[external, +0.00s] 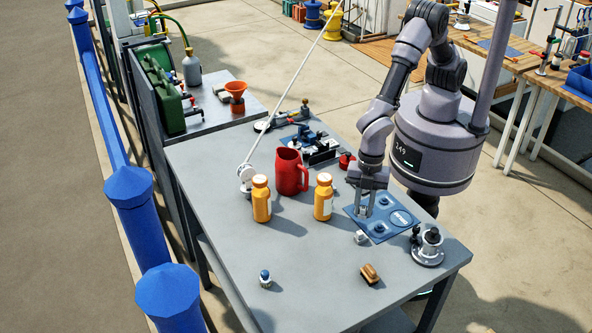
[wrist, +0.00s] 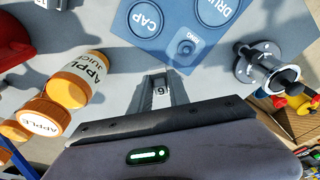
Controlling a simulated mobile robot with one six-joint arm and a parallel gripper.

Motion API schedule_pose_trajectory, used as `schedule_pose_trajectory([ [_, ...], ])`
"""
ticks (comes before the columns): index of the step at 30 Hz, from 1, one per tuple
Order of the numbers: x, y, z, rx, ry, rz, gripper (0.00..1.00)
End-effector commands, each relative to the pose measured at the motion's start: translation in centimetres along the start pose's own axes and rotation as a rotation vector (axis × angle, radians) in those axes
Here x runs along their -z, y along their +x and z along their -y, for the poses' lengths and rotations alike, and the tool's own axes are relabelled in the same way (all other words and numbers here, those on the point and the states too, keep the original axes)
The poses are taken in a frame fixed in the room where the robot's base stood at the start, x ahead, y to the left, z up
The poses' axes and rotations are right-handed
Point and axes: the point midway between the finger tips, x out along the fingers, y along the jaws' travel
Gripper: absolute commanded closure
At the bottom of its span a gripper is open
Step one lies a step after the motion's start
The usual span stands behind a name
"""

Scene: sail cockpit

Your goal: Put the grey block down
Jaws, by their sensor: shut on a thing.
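My gripper (external: 363,212) points down over the left part of the blue mat (external: 402,218), its fingers closed around a small grey block (wrist: 160,88). The fingertips are close to the mat and table; I cannot tell whether the block touches.
A small pale cube (external: 361,237) lies just in front of the mat. Two orange bottles (external: 323,198) (external: 261,200) and a red jug (external: 290,172) stand left. A metal winch (external: 428,247) stands right, a brown brush (external: 370,274) in front. The grey table's front left is mostly clear.

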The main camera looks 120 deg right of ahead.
Motion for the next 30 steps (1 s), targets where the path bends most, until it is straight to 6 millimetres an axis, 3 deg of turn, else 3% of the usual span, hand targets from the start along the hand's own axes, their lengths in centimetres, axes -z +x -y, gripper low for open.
schedule_pose_trajectory([
  [15,12.2,3.8,-5.5,-0.001,0.0,-0.001,1.0],
  [22,14.1,4.1,-6.3,-0.001,0.0,-0.001,1.0],
  [27,13.5,7.5,-6.3,0.0,0.0,0.001,1.0],
  [30,13.5,7.5,-6.3,-0.001,-0.001,-0.001,1.0],
])
